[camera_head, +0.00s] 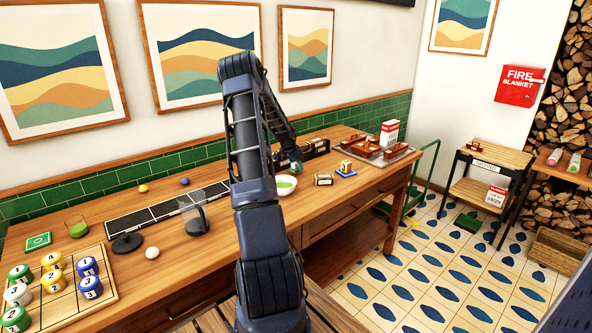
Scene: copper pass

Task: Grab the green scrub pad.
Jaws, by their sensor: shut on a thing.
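My gripper (294,161) is at the end of my arm, low over the wooden counter just behind a pale bowl with green contents. It is small in view and partly hidden by my own arm. It is shut on a small green thing, which looks like the green scrub pad (297,167). Only a bit of the pad shows below the jaws. I cannot tell whether the pad touches the counter.
The bowl (286,186) is close in front. A dark rack (316,147) stands behind. The counter's front middle is clear.

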